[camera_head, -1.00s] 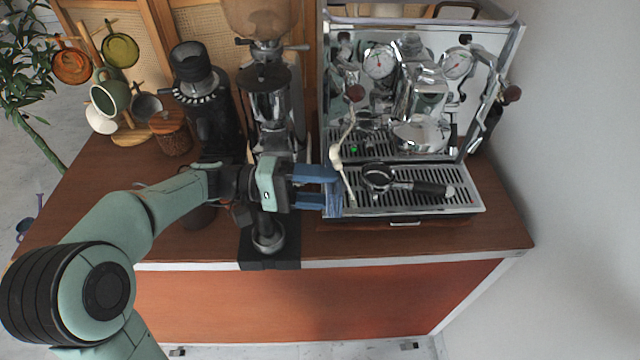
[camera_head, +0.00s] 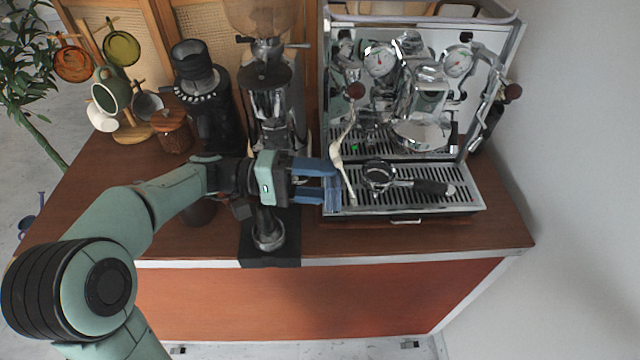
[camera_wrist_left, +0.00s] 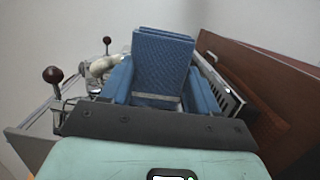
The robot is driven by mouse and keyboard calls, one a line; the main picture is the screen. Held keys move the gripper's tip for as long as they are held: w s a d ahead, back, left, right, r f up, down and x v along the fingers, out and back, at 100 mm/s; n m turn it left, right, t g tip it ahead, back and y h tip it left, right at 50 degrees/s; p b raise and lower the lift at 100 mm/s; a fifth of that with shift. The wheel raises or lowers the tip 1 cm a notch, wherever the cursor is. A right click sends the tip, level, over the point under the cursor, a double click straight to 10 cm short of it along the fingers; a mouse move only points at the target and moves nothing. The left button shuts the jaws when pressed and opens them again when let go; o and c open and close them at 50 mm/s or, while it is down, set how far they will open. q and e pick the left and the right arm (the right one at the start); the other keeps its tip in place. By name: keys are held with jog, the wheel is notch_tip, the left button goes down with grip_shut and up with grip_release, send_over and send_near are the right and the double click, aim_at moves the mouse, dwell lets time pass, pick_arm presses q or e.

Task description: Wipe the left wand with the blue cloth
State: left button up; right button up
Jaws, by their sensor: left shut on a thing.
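My left gripper (camera_head: 328,180) is at the left front edge of the espresso machine (camera_head: 400,215). Its blue fingers are shut on the blue cloth (camera_head: 333,197). In the left wrist view the folded, textured cloth (camera_wrist_left: 162,62) stands up between the fingertips of the gripper (camera_wrist_left: 160,90). The left wand (camera_head: 347,128) hangs down at the machine's left side, with a pale sleeve low on it. The cloth is right beside the wand's lower part; I cannot tell whether they touch. In the left wrist view the wand's pale part (camera_wrist_left: 101,66) shows left of the cloth. My right gripper is not in view.
A portafilter (camera_head: 425,186) lies on the drip tray (camera_head: 455,203). A grinder (camera_head: 270,100) stands behind my left arm, and a tamper (camera_head: 268,238) sits on a black mat in front of it. Mugs hang on a stand (camera_head: 130,135) at the left.

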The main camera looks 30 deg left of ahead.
pick_arm(q)
jog(key=shift+w+a+r, duration=0.2)
jog(key=shift+a+r, duration=0.15)
jog(key=shift+r, duration=0.2)
jog(key=shift+w+a+r+p, duration=0.4)
jog(key=shift+w+r+p, duration=0.05)
jog(key=shift+p, duration=0.2)
jog(key=s+f+b, duration=0.1)
jog(key=s+d+f+b, duration=0.1)
jog(key=b, duration=0.1)
jog(key=shift+s+d+f+b, duration=0.15)
jog(key=shift+d+f+b, duration=0.15)
jog(key=shift+f, duration=0.05)
